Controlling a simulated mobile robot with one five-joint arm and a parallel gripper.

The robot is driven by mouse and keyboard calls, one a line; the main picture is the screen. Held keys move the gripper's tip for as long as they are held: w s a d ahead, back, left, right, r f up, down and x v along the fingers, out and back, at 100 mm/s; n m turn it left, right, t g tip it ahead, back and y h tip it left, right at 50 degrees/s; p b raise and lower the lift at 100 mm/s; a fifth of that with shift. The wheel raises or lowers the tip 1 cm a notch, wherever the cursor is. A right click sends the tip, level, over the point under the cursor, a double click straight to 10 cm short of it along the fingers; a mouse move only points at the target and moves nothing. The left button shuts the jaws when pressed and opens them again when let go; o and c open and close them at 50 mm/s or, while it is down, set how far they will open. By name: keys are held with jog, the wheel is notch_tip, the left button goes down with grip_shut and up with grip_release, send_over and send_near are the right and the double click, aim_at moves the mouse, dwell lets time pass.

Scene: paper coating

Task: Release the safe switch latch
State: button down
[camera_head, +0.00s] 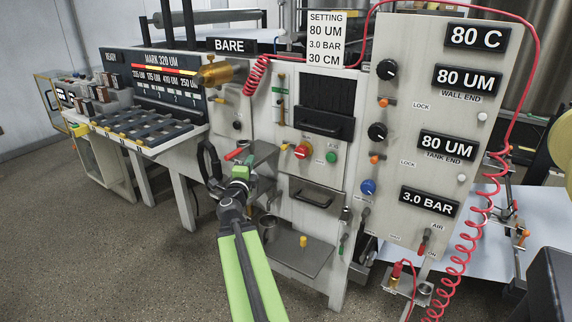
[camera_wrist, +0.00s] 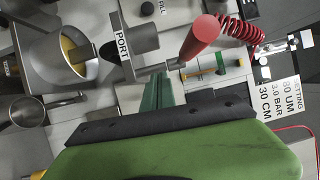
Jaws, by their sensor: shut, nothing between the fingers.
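My gripper (camera_head: 241,170) is shut and empty, in front of the machine's left-hand panel. Its green fingers also show in the wrist view (camera_wrist: 157,92), pressed together. A red-handled lever (camera_head: 236,154) is just beyond the fingertips; its red grip (camera_wrist: 200,37) shows in the wrist view up and to the right of them. Whether the fingers touch the lever's metal bar I cannot tell. A red knob on a yellow base (camera_head: 301,151) and a green button (camera_head: 331,157) sit on the panel, right of the gripper. I cannot tell which part is the safe switch latch.
A round metal vessel (camera_wrist: 62,58) by a PORT label (camera_wrist: 123,45) stands left of the fingers. A coiled red hose (camera_head: 256,76) hangs above. The control panel (camera_head: 420,120) stands at right. The floor (camera_head: 110,240) at front left is clear.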

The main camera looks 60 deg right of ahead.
aim_at(286, 146)
jog(key=s+d+f+m+g+h, duration=0.1)
jog(key=s+d+m+g, duration=0.3)
jog(key=s, duration=0.4)
jog(key=shift+d+f+m+g, duration=0.15)
jog(key=shift+f+m+g, duration=0.15)
jog(key=shift+f+g, duration=0.1)
jog(key=shift+w, duration=0.1)
jog(key=w+d, duration=0.1)
jog(key=d, duration=0.9)
jog(key=shift+w+r, duration=0.2)
jog(key=shift+w, duration=0.2)
